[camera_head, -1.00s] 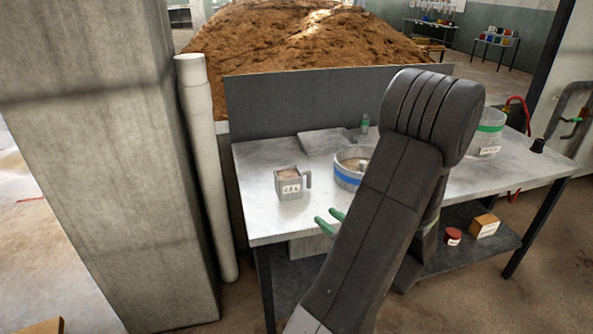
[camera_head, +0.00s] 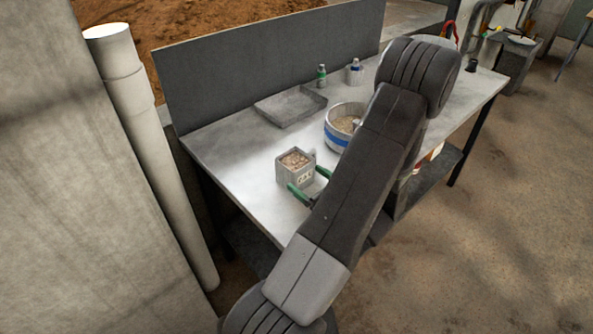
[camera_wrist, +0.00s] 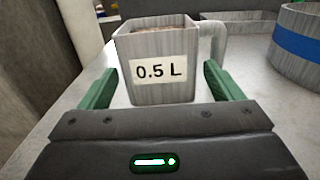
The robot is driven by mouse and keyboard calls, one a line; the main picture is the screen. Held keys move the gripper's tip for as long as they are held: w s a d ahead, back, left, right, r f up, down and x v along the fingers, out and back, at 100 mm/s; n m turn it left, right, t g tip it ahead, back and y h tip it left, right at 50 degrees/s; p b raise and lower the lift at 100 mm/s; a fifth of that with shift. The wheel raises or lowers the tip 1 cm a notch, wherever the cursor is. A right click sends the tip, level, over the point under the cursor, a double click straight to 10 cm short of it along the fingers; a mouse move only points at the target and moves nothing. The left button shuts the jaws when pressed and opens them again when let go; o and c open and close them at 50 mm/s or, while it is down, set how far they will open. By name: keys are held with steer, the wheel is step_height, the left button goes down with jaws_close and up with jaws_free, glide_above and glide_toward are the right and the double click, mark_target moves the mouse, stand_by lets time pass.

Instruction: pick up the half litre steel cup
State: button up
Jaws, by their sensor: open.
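The half litre steel cup (camera_head: 295,169) is square, grey and filled with brown grain. It stands upright on the metal table (camera_head: 232,150). In the wrist view the cup (camera_wrist: 158,88) shows its "0.5 L" label facing me, with its handle on the right. My gripper (camera_head: 307,187) has green fingers and is open at the cup's near side. In the wrist view my gripper (camera_wrist: 158,92) has one finger to the left of the cup and one to the right, near the handle. I cannot tell how far the fingers reach along the cup's sides.
A round pot with a blue band (camera_head: 341,130) stands right of the cup, partly behind my arm. A shallow grey tray (camera_head: 290,106) lies behind. Two small bottles (camera_head: 321,75) (camera_head: 355,72) stand at the back by the upright panel (camera_head: 270,62). A white pipe (camera_head: 150,140) rises at the left.

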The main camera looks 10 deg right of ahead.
mark_target(286, 162)
steer(key=shift+p+x, duration=0.45)
steer(key=shift+x, duration=3.1)
steer(key=shift+r, duration=0.1)
steer(key=c, duration=1.4)
steer(key=shift+c, duration=1.2)
steer(key=shift+r, duration=0.15)
